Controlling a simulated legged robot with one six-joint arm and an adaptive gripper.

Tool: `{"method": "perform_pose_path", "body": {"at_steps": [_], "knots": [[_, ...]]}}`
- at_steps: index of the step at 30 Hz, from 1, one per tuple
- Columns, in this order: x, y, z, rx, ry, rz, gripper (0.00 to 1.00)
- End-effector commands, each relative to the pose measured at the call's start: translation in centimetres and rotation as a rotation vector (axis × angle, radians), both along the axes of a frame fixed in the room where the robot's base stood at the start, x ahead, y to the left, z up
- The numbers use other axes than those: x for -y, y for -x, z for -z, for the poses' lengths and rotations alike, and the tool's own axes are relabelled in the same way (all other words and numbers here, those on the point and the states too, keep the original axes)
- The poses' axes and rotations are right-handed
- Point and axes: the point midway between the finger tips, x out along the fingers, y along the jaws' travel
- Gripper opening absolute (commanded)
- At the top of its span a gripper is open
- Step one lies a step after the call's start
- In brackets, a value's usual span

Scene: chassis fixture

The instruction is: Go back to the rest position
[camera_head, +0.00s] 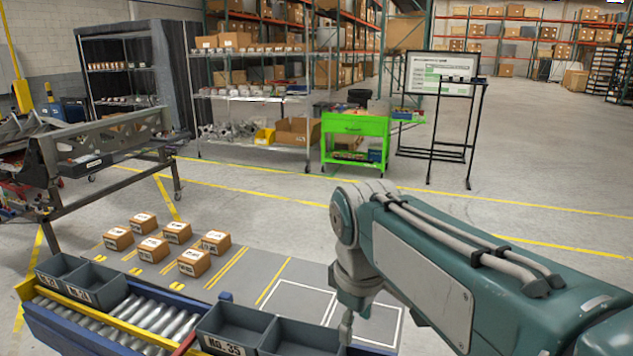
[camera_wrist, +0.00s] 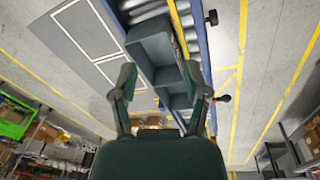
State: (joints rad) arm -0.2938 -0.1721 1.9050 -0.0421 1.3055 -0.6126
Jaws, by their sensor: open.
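My gripper (camera_wrist: 160,82) is open in the wrist view, its two green fingers spread apart with nothing between them. A grey two-compartment bin marked "No. 35" (camera_head: 228,347) sits on the roller conveyor, and it also shows beyond the fingers in the wrist view (camera_wrist: 146,42). The bin looks empty where I can see inside. In the head view my teal arm reaches in from the lower right, and its end points down beside the bin's right side. The fingertips are cut off or hidden there.
A second grey bin (camera_head: 62,264) stands on the roller conveyor (camera_head: 160,318) at left. Several small cardboard boxes (camera_head: 193,262) lie on the marked grey floor mat (camera_head: 262,278). A metal chassis fixture (camera_head: 110,138) stands at left, a green cart (camera_head: 355,127) farther back. Open floor lies at right.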

Motion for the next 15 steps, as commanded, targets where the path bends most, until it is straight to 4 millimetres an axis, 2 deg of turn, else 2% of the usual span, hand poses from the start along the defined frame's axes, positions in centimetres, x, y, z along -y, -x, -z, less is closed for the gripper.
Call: {"method": "perform_pose_path", "body": {"at_steps": [1, 6, 12, 15], "knots": [[1.4, 1.2, 0.0, 0.035, -0.021, 0.08, 0.6], [4.9, 4.7, 1.2, 0.147, -0.096, 0.355, 0.6], [7.9, 8.7, 3.5, 0.273, -0.199, 0.664, 0.6], [8.9, 10.1, 4.6, 0.322, -0.242, 0.782, 0.6]]}}
